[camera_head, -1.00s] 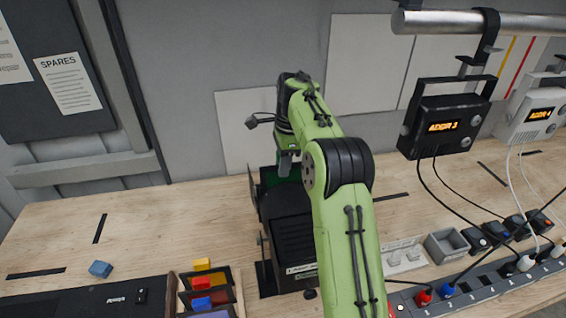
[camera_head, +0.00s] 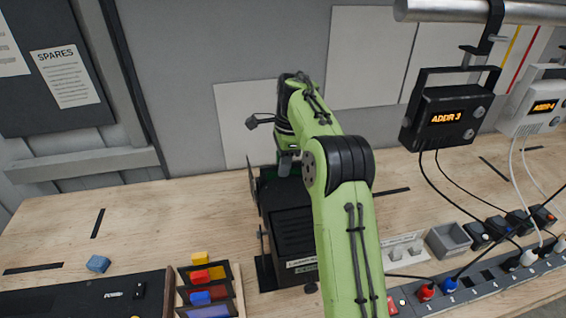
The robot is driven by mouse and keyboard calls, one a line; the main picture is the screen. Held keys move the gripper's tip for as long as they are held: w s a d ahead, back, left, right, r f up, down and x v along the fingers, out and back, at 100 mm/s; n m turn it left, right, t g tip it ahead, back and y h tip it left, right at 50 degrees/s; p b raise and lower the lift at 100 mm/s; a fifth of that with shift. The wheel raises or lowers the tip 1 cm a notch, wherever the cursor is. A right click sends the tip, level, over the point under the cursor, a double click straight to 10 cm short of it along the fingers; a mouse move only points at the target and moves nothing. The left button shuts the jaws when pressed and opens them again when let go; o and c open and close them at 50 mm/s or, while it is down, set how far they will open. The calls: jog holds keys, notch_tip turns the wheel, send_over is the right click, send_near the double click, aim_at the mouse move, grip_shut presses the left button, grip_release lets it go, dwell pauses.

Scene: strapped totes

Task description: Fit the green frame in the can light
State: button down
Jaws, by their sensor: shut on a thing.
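The can light (camera_head: 292,232) is a black, ribbed housing standing on the bench, partly behind my arm, with a small label on its near side. My gripper (camera_head: 287,166) is at the far end of the can light, pointing down. It is shut on the green frame (camera_head: 268,173), of which only a dark green sliver shows beside the fingers. The rest of the frame and its contact with the can light are hidden by my gripper and arm. I cannot tell whether the frame is seated.
A tray of coloured blocks (camera_head: 209,291) and a black case (camera_head: 85,297) lie at the front left, with a loose blue block (camera_head: 98,264) behind. A power strip (camera_head: 490,284) and plugs are at the right.

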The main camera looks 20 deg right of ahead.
jog(key=shift+f, duration=0.2)
jog(key=c, duration=0.9)
grip_release()
jog(key=shift+s+d+r+p, duration=0.1)
jog(key=shift+d+r+p, duration=0.2)
jog(key=shift+r+p, duration=1.65)
jog(key=shift+d+r+p, duration=0.3)
jog(key=shift+r+p, duration=0.25)
jog(key=shift+r, duration=2.7)
jog(key=shift+s+d+r+p, duration=0.1)
jog(key=shift+d+r+p, duration=0.2)
jog(key=shift+r+p, duration=1.65)
jog(key=shift+r+b, duration=0.7)
jog(key=shift+b, duration=0.05)
